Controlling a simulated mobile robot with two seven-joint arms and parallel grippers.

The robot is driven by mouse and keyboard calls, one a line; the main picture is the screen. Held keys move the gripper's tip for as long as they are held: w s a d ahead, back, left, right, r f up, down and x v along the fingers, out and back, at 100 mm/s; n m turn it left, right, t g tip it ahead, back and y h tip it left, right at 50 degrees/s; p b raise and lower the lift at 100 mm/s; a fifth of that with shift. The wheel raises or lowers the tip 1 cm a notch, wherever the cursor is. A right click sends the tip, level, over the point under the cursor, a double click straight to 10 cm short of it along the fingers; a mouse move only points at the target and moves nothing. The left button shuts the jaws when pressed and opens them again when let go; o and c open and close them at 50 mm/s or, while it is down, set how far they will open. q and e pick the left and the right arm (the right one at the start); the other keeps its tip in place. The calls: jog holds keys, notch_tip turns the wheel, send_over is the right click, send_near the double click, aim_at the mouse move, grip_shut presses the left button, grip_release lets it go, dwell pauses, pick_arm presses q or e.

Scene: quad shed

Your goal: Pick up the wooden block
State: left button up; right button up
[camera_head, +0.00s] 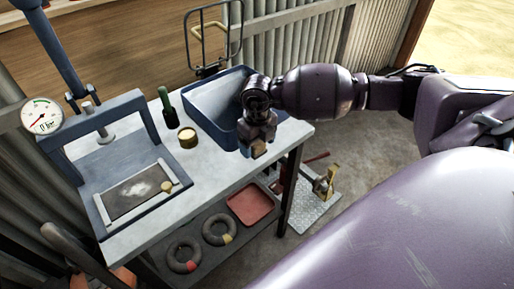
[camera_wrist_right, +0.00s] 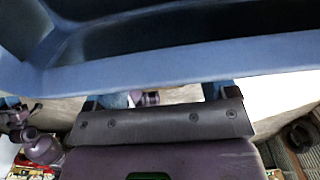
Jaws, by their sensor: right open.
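My right gripper (camera_head: 258,146) reaches in from the right and points down over the block. Its jaws are open around or just above the block; I cannot tell which, as the gripper hides part of it. In the right wrist view the two fingers (camera_wrist_right: 152,98) stand apart in front of the blue bin's rim, and I cannot make out the block there.
The blue bin (camera_head: 203,112) stands right behind my right gripper. A press (camera_head: 88,135) fills the bench's left end. A red tray (camera_head: 251,205) and dark rings (camera_head: 219,229) lie on the lower shelf.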

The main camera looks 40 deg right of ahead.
jog(key=shift+f, duration=0.15)
jog(key=shift+c, duration=0.2)
jog(key=c, duration=1)
jog(key=shift+o, duration=0.2)
notch_tip(320, 180, up, 20)
jog(key=p, duration=0.1)
jog(key=shift+p, duration=0.3)
